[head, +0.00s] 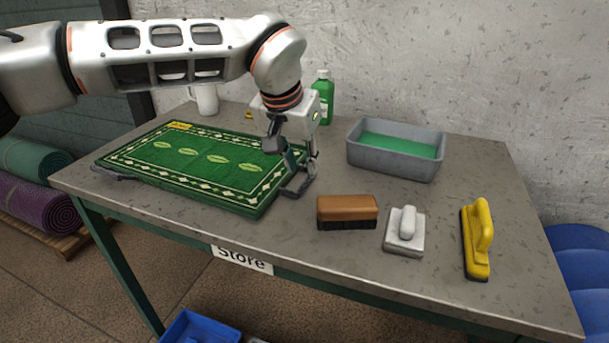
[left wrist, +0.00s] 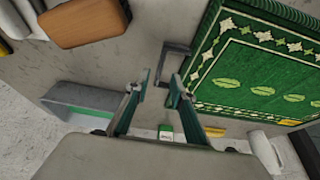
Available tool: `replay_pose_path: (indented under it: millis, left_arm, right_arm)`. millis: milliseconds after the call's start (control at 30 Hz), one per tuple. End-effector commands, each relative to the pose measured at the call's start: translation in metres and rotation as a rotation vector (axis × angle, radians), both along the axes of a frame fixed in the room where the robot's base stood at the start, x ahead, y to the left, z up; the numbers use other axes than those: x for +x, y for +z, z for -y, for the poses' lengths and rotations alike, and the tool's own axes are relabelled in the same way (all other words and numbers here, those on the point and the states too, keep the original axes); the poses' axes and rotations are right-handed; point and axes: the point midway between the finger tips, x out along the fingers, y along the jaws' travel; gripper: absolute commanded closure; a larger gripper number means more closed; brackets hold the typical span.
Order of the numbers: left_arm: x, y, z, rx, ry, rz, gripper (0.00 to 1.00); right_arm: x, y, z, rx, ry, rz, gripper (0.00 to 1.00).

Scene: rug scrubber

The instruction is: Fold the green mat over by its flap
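The green mat (head: 208,160) lies flat on the table at the left, with a pale leaf pattern and a patterned border. In the left wrist view the mat (left wrist: 250,75) fills the upper right. A dark bracket-like loop (head: 301,184) sticks out from the mat's right edge; it also shows in the left wrist view (left wrist: 173,64). Another dark loop (head: 113,173) is at the left end. My left gripper (head: 294,160) is above the mat's right edge, close to the right loop. Its fingers (left wrist: 157,88) are apart, with nothing visibly gripped. Whether they touch the loop is unclear.
A grey tub (head: 395,152) with green contents, a brown brush (head: 347,208), a white-handled block (head: 405,232) and a yellow brush (head: 478,240) stand right of the mat. A green bottle (head: 323,97) and white mug (head: 206,99) stand behind.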

Motion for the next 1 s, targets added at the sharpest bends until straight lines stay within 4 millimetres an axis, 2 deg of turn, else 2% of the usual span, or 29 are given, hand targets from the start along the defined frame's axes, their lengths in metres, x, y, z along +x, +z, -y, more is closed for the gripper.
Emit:
replay_pose_path:
  millis: [33,100,267,567,667,1000]
  left_arm:
    - [0.003,-0.018,0.001,0.0,0.0,-0.012,0.76]
    - [0.007,-0.029,0.003,-0.001,0.0,-0.013,0.76]
    - [0.014,-0.043,0.006,0.0,0.0,-0.008,0.76]
    - [0.016,-0.042,0.006,-0.001,0.001,-0.001,0.76]
    - [0.016,-0.043,0.006,-0.001,0.001,-0.001,1.0]
    - [0.015,-0.041,0.007,-0.006,0.0,-0.004,1.0]
  right_arm:
    - [-0.002,-0.003,-0.001,0.004,0.001,-0.004,0.6]
    - [0.002,0.001,-0.005,0.017,0.001,0.007,0.6]
    - [0.014,0.014,-0.015,0.049,0.003,0.043,0.6]
    - [0.019,0.021,-0.019,0.062,0.002,0.058,0.6]
    - [0.017,0.019,-0.018,0.059,0.001,0.054,0.6]
    - [0.016,0.018,-0.016,0.054,0.0,0.049,0.6]
